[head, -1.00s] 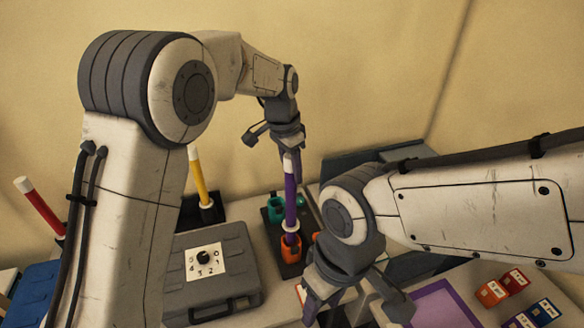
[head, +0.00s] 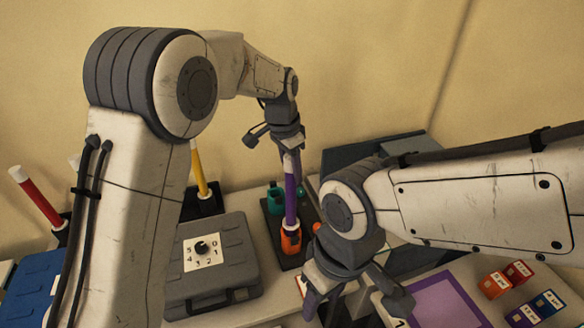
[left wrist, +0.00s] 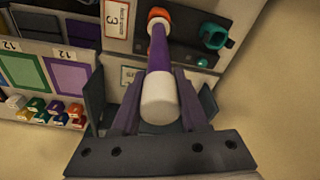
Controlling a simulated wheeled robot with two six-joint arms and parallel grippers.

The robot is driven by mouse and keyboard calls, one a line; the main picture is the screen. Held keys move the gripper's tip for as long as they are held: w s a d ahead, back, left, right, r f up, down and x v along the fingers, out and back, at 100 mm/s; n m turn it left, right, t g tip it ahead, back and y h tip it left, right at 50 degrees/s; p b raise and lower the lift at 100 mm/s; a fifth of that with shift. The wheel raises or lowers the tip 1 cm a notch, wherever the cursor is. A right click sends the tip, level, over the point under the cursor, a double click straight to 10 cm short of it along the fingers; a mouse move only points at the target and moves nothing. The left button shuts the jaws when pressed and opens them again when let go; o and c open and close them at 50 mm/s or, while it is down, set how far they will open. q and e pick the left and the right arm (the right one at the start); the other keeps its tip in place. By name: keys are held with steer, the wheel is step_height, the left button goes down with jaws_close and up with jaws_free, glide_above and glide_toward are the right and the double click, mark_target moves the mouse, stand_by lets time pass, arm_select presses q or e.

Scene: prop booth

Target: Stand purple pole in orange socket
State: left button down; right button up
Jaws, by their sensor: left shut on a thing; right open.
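The purple pole (head: 290,200) has white ends and stands about upright in the head view. My left gripper (head: 291,160) is shut on its upper part. In the left wrist view, the pole (left wrist: 163,55) runs away from between my left fingers (left wrist: 155,115), its white top end nearest the camera. Its lower end meets the orange socket (head: 291,240), also seen in the left wrist view (left wrist: 158,13). How deep it sits inside is hidden. My right gripper (head: 352,296) is open and empty, lower and to the right of the socket.
A teal socket (head: 274,200) is beside the orange one on the dark base. A grey case (head: 230,272) with a dial stands left. A yellow pole (head: 199,168) and a red pole (head: 38,198) stand farther left. Small coloured blocks (head: 493,284) and a purple-framed panel (head: 447,300) lie right.

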mark_target(289, 157)
arm_select(q)
steer(key=shift+f+b, duration=0.7)
steer(key=shift+f, duration=0.45)
steer(key=shift+c, duration=1.7)
jaws_free()
steer(key=r, duration=0.3)
steer(key=r+b, duration=0.1)
steer(key=r, duration=0.3)
steer(key=s+a+r, duration=0.1)
steer(key=r, duration=0.2)
steer(key=shift+a+r, duration=0.1)
steer(key=shift+r, duration=0.1)
